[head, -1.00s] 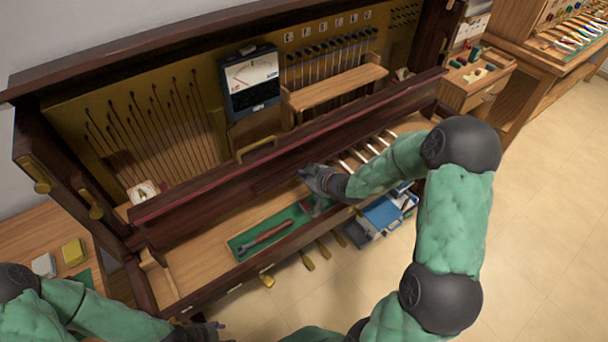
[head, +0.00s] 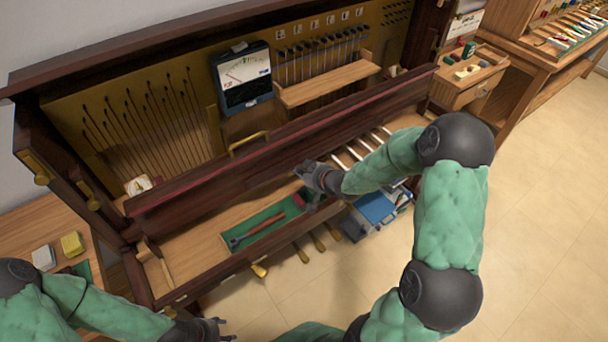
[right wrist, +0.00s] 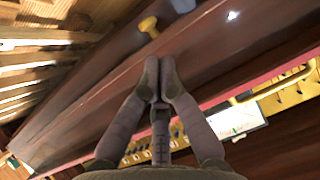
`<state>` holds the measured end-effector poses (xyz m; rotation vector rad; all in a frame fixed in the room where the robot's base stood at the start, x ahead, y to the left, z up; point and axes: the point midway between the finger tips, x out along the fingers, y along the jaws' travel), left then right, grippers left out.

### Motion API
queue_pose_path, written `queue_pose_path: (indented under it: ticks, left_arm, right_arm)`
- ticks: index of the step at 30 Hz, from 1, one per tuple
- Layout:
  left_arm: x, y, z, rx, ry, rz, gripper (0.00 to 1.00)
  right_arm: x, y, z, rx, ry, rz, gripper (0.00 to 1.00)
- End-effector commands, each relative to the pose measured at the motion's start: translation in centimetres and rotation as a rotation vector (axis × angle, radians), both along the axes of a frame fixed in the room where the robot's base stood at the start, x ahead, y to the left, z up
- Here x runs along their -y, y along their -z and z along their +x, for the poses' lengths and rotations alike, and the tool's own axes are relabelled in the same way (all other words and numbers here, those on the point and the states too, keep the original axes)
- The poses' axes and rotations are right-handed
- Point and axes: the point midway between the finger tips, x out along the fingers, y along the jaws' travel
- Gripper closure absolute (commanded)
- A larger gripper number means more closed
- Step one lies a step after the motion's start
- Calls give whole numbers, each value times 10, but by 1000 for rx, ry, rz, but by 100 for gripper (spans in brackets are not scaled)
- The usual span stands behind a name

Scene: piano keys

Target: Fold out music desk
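The music desk seems to be the long dark wood board (head: 200,190) with a red strip, running across the open piano front in the head view. I cannot tell its hinge line. A brass handle (head: 248,143) sits behind its upper edge. My right gripper (head: 308,172) is at the board's lower edge, right of its middle. In the right wrist view its fingertips (right wrist: 160,80) are together and nothing shows between them; dark wood lies just beyond. Contact with the wood cannot be told. My left gripper (head: 222,329) is low in the head view, away from the board, its fingers apart and empty.
A green tray (head: 233,245) with a hammer-like tool lies on the key bed below the board. White keys (head: 350,152) show right of my right gripper. A meter box (head: 243,80) stands behind the board. A blue box (head: 376,208) is below. Floor at right is clear.

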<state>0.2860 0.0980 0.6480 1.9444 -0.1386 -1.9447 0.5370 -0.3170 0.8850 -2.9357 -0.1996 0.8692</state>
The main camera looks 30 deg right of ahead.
Motion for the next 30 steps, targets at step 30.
queue_pose_path:
  ticks: [30]
  left_arm:
    - [0,-30,0,0,0,0,48]
  right_arm:
    - [13,-24,-95,-8,-1,6,100]
